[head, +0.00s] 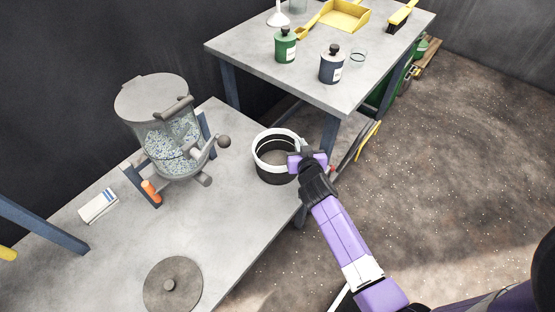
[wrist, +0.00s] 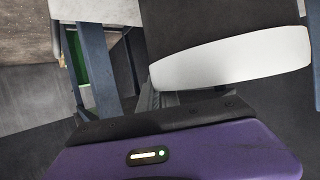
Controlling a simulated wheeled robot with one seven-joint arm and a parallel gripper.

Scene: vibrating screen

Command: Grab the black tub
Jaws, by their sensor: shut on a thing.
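The black tub (head: 272,171) is a round, open container with a white rim band, standing upright at the right edge of the grey bench in the head view. My gripper (head: 297,160) is at the tub's right side and is shut on its wall near the rim. In the wrist view the tub's white band (wrist: 230,58) fills the upper right, close above my purple gripper body. The fingertips are hidden there. I cannot tell whether the tub rests on the bench or is slightly raised.
A drum of speckled granules (head: 172,145) on a stand is left of the tub. A round lid (head: 173,285) and a white cloth (head: 98,206) lie on the bench (head: 225,230). A second table (head: 235,47) behind holds a green jar (head: 285,45), dark jar (head: 331,65) and yellow dustpan (head: 345,14).

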